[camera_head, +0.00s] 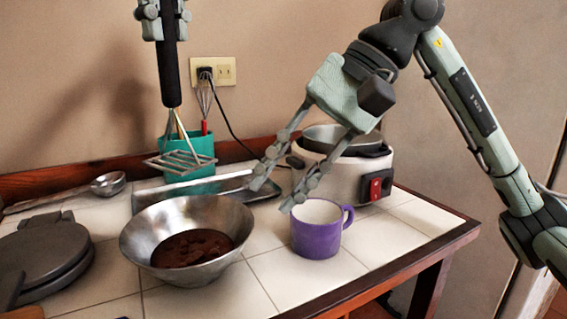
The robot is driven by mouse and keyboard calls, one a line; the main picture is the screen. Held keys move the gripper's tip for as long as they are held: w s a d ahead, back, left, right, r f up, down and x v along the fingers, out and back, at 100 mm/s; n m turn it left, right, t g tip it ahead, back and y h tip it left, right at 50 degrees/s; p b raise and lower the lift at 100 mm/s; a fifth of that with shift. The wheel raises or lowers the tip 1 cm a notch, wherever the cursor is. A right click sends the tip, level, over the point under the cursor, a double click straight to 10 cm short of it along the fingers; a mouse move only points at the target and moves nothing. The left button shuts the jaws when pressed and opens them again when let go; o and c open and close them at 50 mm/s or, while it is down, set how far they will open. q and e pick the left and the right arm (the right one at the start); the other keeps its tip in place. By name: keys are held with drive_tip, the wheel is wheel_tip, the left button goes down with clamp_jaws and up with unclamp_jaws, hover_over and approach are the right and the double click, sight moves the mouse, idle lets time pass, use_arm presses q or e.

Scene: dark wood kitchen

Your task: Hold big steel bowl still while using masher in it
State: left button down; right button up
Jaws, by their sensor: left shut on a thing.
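The big steel bowl (142,240) stands upright on the tiled counter, with dark brown contents inside. My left gripper (168,28) is at the top left, shut on the black handle of the masher (169,75). The masher hangs upright with its wire grid head above the bowl's back edge, apart from the bowl. My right gripper (275,197) is open and empty, pointing down and left. Its fingertips are in the air right of the bowl, near the purple mug, and do not appear to touch the bowl.
A purple mug (316,238) stands right of the bowl. A white cooker (345,172) stands behind it. A metal tray (226,187) and a teal utensil holder (205,150) are behind the bowl. A ladle (108,184) and a grey round iron (40,255) are at left.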

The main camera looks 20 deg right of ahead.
drive_tip(key=n+h, duration=0.1)
approach(223, 271)
drive_tip(key=shift+n+t, duration=0.3)
drive_tip(key=x, duration=0.6)
drive_tip(key=shift+w+d+f, duration=0.15)
drive_tip(key=shift+w, duration=0.05)
drive_tip(key=shift+c, duration=0.2)
clamp_jaws()
use_arm(q)
drive_tip(key=t, duration=0.3)
approach(183, 156)
drive_tip(key=shift+y, duration=0.3)
drive_tip(key=shift+d+x, duration=0.2)
drive_tip(key=shift+x, duration=3.75)
